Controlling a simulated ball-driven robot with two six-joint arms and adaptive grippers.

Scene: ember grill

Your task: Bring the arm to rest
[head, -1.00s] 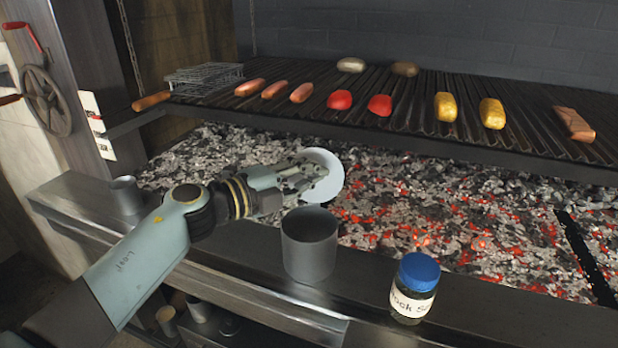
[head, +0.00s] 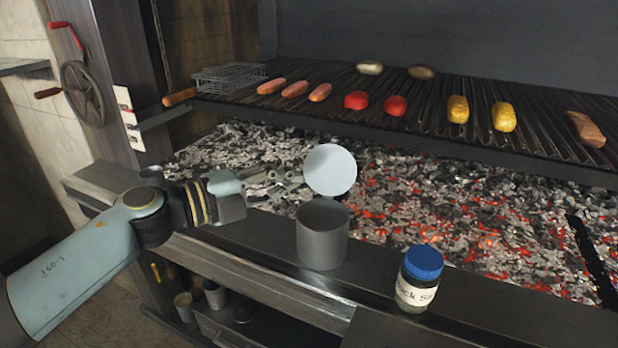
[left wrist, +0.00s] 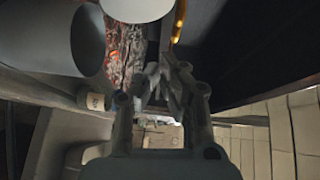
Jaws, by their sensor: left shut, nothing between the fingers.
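My left gripper (head: 288,183) reaches in from the left over the front ledge, its fingers above the near edge of the coals. It is shut and empty. It also shows in the left wrist view (left wrist: 164,85), fingers together. A pale round disc (head: 330,170) is just right of the fingertips, above and behind the rim of a grey metal canister (head: 322,240); I cannot tell whether the two are joined. The canister stands on the ledge. In the left wrist view the canister (left wrist: 40,35) and disc (left wrist: 138,8) are at the upper left. My right gripper is not in view.
A blue-lidded jar (head: 418,278) stands on the ledge (head: 255,255). Glowing coals (head: 440,210) lie behind. The grill grate (head: 540,130) holds sausages (head: 295,90), red peppers (head: 356,100), yellow corn pieces (head: 458,109) and a wire basket (head: 230,77). A crank wheel (head: 83,93) is at left.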

